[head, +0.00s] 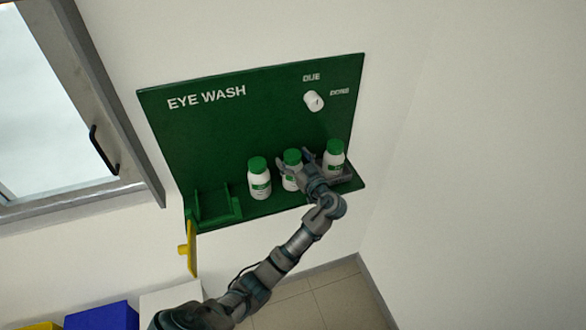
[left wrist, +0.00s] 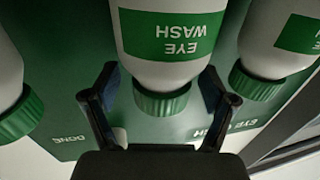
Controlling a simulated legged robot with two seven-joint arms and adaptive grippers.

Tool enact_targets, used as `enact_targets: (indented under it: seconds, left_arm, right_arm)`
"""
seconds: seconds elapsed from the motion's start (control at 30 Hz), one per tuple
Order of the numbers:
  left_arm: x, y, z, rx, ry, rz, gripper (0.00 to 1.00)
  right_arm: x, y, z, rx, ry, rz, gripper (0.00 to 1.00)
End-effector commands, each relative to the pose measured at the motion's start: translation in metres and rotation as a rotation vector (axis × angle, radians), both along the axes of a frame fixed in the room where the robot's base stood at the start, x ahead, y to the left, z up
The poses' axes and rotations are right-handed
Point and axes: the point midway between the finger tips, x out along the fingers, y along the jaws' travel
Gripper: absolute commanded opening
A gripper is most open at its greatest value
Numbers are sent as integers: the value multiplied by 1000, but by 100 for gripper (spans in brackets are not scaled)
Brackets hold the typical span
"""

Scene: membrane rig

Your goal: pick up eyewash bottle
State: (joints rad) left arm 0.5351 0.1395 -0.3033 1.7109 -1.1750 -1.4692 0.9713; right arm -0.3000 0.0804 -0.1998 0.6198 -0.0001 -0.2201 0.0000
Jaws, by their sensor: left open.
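Three white eyewash bottles with green caps stand in a row on the green shelf: the left bottle (head: 259,185), the middle bottle (head: 289,184) and the right bottle (head: 334,161). My left gripper (head: 296,166) is open at the middle bottle and partly covers it. In the left wrist view, upside down, the middle bottle (left wrist: 168,45) shows its "EYE WASH" label. The fingers of my left gripper (left wrist: 160,82) stand on both sides of its neck and cap, apparently with small gaps. My right gripper is out of view.
The green "EYE WASH" board (head: 230,125) carries a white knob (head: 314,100) by "DUE" and "DONE". The shelf's left end has an empty green holder (head: 213,207) and a yellow piece (head: 187,250). The neighbouring bottles stand close on both sides.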

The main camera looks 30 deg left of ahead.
Motion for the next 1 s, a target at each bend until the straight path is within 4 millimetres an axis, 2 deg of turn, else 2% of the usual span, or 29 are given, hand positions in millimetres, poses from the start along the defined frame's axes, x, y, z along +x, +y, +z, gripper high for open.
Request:
enact_targets:
  seconds: [0.17,0.27,0.5,0.83,1.0]
  left_arm:
    - [0,0,-1,0,0,0,84]
    - [0,0,-1,0,0,0,62]
    - [0,0,-1,0,0,0,2]
    - [0,0,1,1,-3,0,0]
    - [0,0,10,-1,-5,0,0]
  right_arm:
    - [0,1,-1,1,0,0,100]
    - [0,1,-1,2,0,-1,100]
    - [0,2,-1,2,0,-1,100]
    - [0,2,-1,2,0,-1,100]
    - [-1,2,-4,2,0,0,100]
